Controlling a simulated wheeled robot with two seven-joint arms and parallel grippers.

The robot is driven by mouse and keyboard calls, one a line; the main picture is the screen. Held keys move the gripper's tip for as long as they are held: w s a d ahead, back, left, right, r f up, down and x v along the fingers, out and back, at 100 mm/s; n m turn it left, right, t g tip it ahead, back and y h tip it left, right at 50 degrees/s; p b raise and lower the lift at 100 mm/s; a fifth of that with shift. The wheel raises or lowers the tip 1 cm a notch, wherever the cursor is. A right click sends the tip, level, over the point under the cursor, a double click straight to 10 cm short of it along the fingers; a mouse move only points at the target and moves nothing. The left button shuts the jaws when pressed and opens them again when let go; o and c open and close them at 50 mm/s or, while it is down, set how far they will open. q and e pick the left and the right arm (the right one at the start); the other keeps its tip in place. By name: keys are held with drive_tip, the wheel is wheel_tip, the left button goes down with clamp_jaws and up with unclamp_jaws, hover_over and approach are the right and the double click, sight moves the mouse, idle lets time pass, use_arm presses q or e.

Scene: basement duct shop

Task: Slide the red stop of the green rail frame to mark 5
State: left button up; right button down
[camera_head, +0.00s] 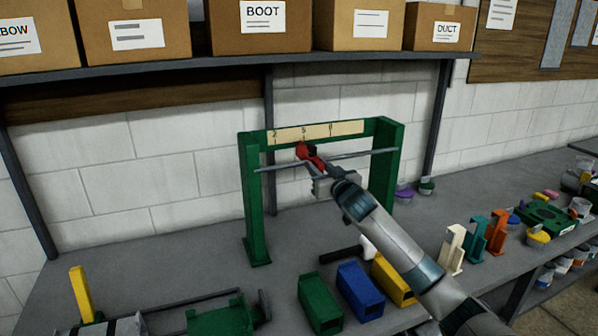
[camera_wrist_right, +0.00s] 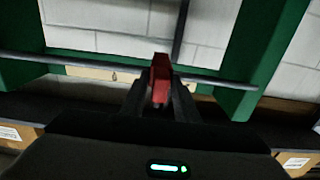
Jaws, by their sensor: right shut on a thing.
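The green rail frame (camera_head: 253,205) stands upright on the bench, with a grey rod (camera_head: 275,168) between its posts and a pale scale strip (camera_head: 345,129) on its top bar. The red stop (camera_head: 304,150) is on the rod, just below the numeral 5. My right gripper (camera_head: 317,166) comes in from the lower right and is shut on the red stop. In the right wrist view, the stop (camera_wrist_right: 160,68) stands between the two dark fingers (camera_wrist_right: 159,97), which hide its lower part. My left gripper is not in view.
Green (camera_head: 320,304), blue (camera_head: 360,291) and yellow (camera_head: 393,281) blocks lie on the bench in front of the frame. A shelf (camera_head: 200,70) with cardboard boxes runs above. Small holders (camera_head: 453,249) and pots stand at right. The bench left of the frame is mostly clear.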

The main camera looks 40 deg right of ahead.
drive_tip(key=shift+s+d, duration=0.2)
drive_tip(key=shift+d, duration=0.6)
drive_tip(key=c, duration=1.6)
unclamp_jaws()
drive_tip(key=shift+c, duration=0.2)
drive_tip(key=shift+s+a, duration=0.1)
drive_tip(key=b+v, duration=0.6)
drive_tip(key=v, duration=1.1)
drive_tip(key=shift+s+a, duration=0.1)
